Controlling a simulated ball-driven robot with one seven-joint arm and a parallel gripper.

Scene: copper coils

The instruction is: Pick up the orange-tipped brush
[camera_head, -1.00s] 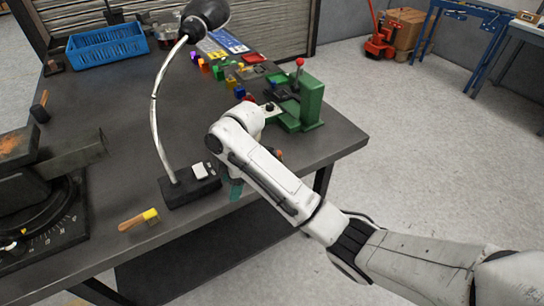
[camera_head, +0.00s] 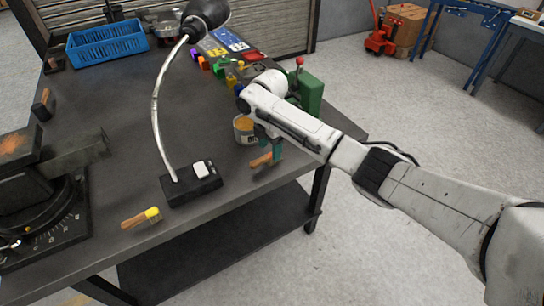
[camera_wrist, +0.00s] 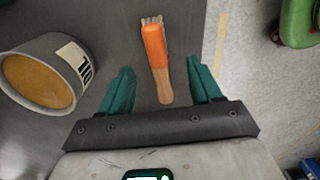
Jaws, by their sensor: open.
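The orange-tipped brush (camera_wrist: 156,55) lies on the dark table near its edge, with bristles pointing up and the wooden handle toward my gripper in the wrist view. It also shows in the head view (camera_head: 260,161), partly covered by my gripper. My gripper (camera_wrist: 158,68) is open and empty. Its two teal fingers sit on either side of the brush in the wrist view, with visible gaps on both sides. I cannot tell the exact height of the fingers above the table. In the head view, a teal finger (camera_head: 277,149) shows beside the brush.
A tin of orange-brown contents (camera_wrist: 40,82) stands left of my gripper, close to the left finger. A yellow-tipped brush (camera_head: 140,218) lies at the front edge. A lamp base (camera_head: 190,187) stands between them. A green press (camera_head: 312,92) is behind my arm. Floor lies beyond the right table edge.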

